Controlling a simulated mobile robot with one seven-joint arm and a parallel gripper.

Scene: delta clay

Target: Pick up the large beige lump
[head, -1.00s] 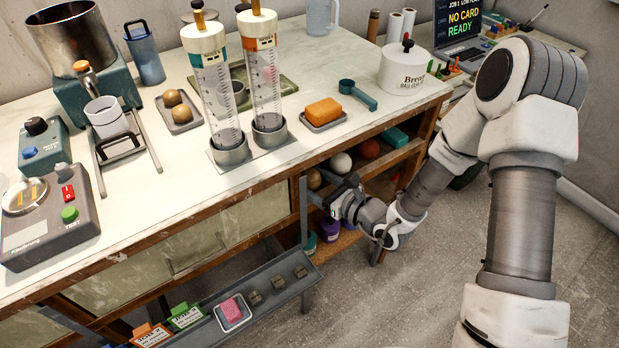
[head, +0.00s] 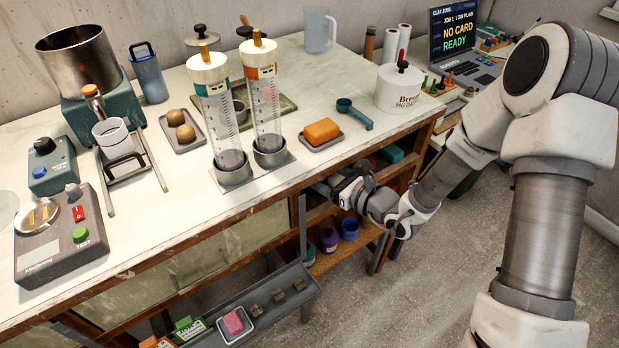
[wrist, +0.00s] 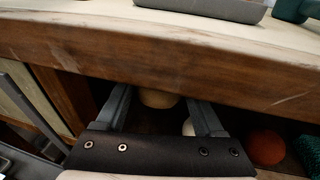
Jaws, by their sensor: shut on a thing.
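The large beige lump (wrist: 157,98) shows in the wrist view between the finger ends, its top cut off by the table's wooden front edge. My gripper (wrist: 158,102) is shut on it, one finger at each side, under the tabletop at the upper shelf. In the head view my gripper (head: 342,189) reaches in under the front edge from the right. The lump is hidden there behind my gripper and the edge.
A white lump (wrist: 188,128) and a reddish-orange ball (wrist: 265,147) sit right of the beige lump. The wooden front edge (wrist: 150,55) runs close above my fingers. A grey tray rail (head: 265,297) is below left. Pots (head: 328,240) stand on the lower shelf.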

